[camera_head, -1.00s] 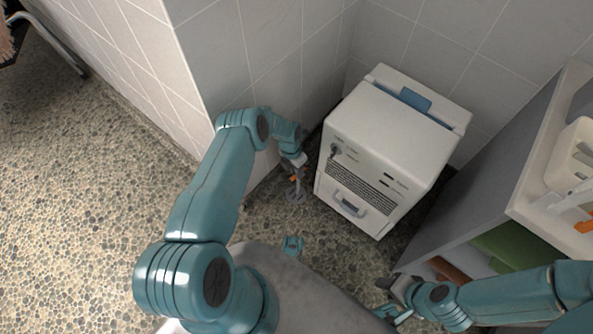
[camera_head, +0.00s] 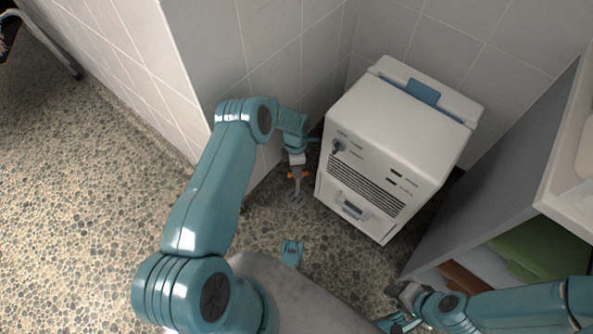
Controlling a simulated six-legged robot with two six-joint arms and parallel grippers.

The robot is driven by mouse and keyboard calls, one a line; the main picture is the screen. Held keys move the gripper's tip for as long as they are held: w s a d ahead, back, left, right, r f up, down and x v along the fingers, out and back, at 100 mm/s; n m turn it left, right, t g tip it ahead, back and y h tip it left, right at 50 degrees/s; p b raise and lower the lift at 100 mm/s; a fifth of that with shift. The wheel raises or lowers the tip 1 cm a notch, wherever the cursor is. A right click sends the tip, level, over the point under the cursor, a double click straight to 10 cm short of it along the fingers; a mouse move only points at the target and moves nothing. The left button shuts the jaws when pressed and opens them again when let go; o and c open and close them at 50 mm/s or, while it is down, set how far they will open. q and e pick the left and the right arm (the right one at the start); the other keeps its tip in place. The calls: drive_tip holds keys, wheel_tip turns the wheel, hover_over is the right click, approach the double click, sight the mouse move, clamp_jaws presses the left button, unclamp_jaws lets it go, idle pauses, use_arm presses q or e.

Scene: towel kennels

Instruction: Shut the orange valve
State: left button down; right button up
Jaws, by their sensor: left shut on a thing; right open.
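The orange valve (camera_head: 291,175) is a small orange piece low in the gap between the tiled wall corner and the white machine. My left gripper (camera_head: 296,164) is at it, pointing down, and is shut on it; the fingers partly hide the valve. A grey round fitting (camera_head: 296,198) shows just below, near the floor. My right gripper (camera_head: 392,306) is at the bottom of the picture, open and empty, well away from the valve and in front of the shelf.
The white machine (camera_head: 400,122) with a grille, a dark knob and a front handle stands close right of my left gripper. The tiled wall corner (camera_head: 240,50) is close left. A grey shelf (camera_head: 490,175) with folded towels (camera_head: 540,246) is at right. Speckled floor is free at left.

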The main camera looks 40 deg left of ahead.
idle(0.3)
use_arm(q)
drive_tip(key=c, duration=1.1)
unclamp_jaws()
wheel_tip(320, 180, up, 16)
drive_tip(key=w+a+p, duration=0.2)
drive_tip(key=p, duration=0.3)
drive_tip(key=shift+w, duration=0.2)
